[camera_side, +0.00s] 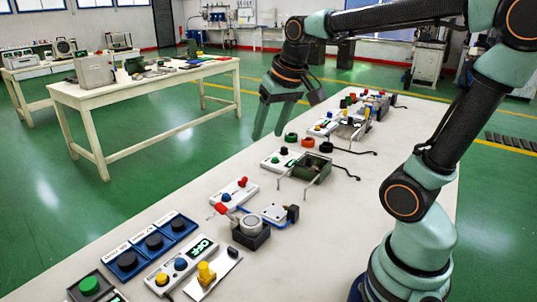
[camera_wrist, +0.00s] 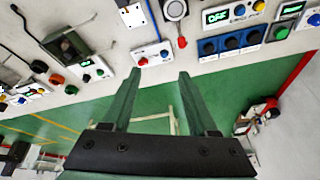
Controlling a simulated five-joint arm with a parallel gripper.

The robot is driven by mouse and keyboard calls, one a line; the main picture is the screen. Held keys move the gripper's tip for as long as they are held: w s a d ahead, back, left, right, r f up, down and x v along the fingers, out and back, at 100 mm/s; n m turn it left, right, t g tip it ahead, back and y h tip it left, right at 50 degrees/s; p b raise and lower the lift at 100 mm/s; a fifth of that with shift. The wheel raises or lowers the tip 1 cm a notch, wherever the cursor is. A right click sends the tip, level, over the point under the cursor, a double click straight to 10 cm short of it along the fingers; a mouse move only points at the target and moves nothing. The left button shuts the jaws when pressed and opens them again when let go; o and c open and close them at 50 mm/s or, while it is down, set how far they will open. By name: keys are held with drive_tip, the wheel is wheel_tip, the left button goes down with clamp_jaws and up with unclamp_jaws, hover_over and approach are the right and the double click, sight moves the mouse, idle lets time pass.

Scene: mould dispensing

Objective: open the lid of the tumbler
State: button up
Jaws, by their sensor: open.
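I cannot make out a tumbler with a lid for certain in either view. A round grey-topped piece on a dark square base (camera_side: 250,229) stands on the near half of the white bench (camera_side: 340,212). Its round top (camera_wrist: 175,9) also shows at the top edge of the wrist view. My gripper (camera_side: 268,135) is open and empty, with its fingers pointing down, above the bench's left edge in the side view. In the wrist view my gripper (camera_wrist: 159,74) has its two green fingers spread, with green floor and a switch box seen between and beyond them.
A dark green open box on wire legs (camera_side: 311,168) stands mid-bench. Blue button boxes (camera_side: 153,243) and a yellow-knobbed unit (camera_side: 206,272) fill the front. A second table (camera_side: 150,85) stands across the floor.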

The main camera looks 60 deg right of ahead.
drive_tip(key=w+d+m+g, duration=0.2)
drive_tip(key=w+d+m, duration=0.2)
drive_tip(key=d, duration=0.5)
drive_tip(key=m+g, duration=0.2)
drive_tip(key=m, duration=0.7)
approach(310, 157)
drive_tip(key=shift+y, duration=0.4)
drive_tip(key=f, duration=1)
drive_tip(key=shift+w+d, duration=0.2)
drive_tip(key=shift+d, duration=0.1)
clamp_jaws()
